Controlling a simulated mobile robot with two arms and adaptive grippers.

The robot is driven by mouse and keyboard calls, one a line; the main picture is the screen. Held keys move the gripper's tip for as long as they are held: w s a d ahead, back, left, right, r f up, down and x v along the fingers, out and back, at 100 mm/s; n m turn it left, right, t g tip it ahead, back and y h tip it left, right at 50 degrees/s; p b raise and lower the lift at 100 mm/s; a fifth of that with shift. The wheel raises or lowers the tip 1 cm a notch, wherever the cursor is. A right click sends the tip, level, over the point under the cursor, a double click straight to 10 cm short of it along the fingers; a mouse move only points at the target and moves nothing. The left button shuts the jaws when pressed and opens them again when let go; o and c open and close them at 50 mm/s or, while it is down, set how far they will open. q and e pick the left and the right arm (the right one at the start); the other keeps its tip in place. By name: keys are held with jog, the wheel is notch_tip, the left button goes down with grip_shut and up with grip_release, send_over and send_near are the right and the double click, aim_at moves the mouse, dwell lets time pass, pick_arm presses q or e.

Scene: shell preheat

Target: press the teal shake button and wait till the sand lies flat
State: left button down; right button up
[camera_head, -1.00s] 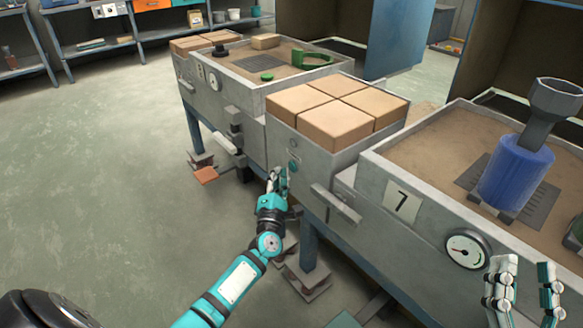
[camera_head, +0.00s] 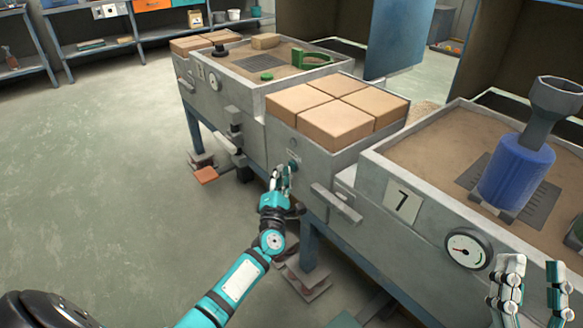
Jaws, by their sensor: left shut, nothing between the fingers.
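The teal shake button (camera_head: 294,166) is on the front panel of the station marked 7, below the stacked tan blocks. My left gripper (camera_head: 283,173) is shut and empty, its fingertips at the button's lower left. I cannot tell whether they touch it. The sand (camera_head: 430,152) fills the open bed at the right and looks fairly level. A blue cylinder (camera_head: 515,172) with a grey funnel top (camera_head: 556,98) stands upright on a dark grate in it. My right gripper (camera_head: 532,285) is open and empty at the lower right, in front of the bed.
A white-faced gauge (camera_head: 467,250) and a handle bar (camera_head: 336,204) are on the front panel. Tan blocks (camera_head: 335,128) top the middle section. The floor at left (camera_head: 110,175) is clear.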

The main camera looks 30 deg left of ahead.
pick_arm(q)
jog(key=shift+w+d, duration=0.15)
jog(key=shift+w, duration=0.25)
pick_arm(e)
jog(key=shift+s+r+t, duration=0.5)
dwell(0.6)
pick_arm(q)
jog(key=shift+s, duration=0.1)
jog(key=shift+s+a, duration=0.3)
jog(key=shift+s, duration=0.4)
pick_arm(e)
jog(key=shift+w+f+g, duration=0.8)
jog(key=shift+f+g, duration=0.1)
pick_arm(q)
jog(key=s, duration=0.1)
jog(key=s+a+p, duration=0.1)
jog(key=s, duration=0.1)
jog(key=s+a, duration=0.1)
jog(key=shift+s, duration=0.35)
pick_arm(e)
jog(key=f+g, duration=0.1)
jog(key=w+f+g+h, duration=0.1)
jog(key=f, duration=0.1)
jog(key=w+f, duration=0.1)
jog(key=shift+f+g, duration=0.15)
jog(key=shift+g, duration=0.25)
